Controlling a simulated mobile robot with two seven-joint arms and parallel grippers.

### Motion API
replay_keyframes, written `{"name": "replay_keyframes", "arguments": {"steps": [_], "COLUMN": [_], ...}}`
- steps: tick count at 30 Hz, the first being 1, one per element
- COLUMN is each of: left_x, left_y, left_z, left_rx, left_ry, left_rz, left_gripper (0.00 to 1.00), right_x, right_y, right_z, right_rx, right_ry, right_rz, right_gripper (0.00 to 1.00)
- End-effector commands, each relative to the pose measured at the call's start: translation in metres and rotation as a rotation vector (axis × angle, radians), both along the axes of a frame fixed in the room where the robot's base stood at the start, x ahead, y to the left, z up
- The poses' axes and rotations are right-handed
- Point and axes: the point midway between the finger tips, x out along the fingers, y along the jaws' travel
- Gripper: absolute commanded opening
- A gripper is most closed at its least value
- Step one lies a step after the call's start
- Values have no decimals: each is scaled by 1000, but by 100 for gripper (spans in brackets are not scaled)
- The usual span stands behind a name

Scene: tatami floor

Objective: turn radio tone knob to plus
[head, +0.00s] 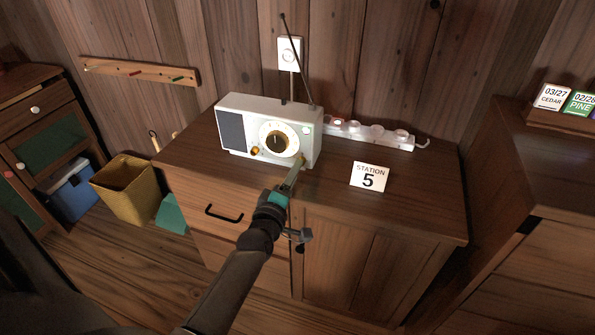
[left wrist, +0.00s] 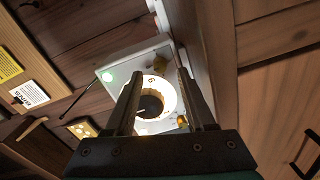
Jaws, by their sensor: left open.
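The white radio (head: 312,143) stands on the wooden cabinet, with a dark speaker grille at left and a large round dial (head: 278,139) with a dark centre. A small gold knob (head: 255,151) sits at the dial's lower left. My left gripper (head: 299,163) is at the radio's lower right front corner and hides part of it. In the left wrist view the fingers are apart, with the dial (left wrist: 154,104) showing between them. Knob markings are too small to read. My right gripper is not in view.
The cabinet top (head: 420,195) is clear at right, apart from a "STATION 5" card (head: 369,178). A power strip (head: 370,134) lies behind. The radio's antenna (head: 297,60) rises in front of a wall outlet (head: 289,53). A yellow bin (head: 125,190) stands left.

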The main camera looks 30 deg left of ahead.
Motion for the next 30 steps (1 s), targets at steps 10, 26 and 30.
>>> {"name": "replay_keyframes", "arguments": {"steps": [10, 26, 30], "left_x": [28, 31, 31], "left_y": [7, 8, 8], "left_z": [-1, -1, -1], "left_rx": [0, 0, 0], "left_ry": [-1, 0, 0], "left_rz": [1, 1, 0], "left_gripper": [55, 40, 24], "right_x": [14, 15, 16], "right_y": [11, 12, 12], "right_z": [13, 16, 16], "right_rx": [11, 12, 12], "right_ry": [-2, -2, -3], "right_rz": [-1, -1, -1], "right_gripper": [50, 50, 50]}}
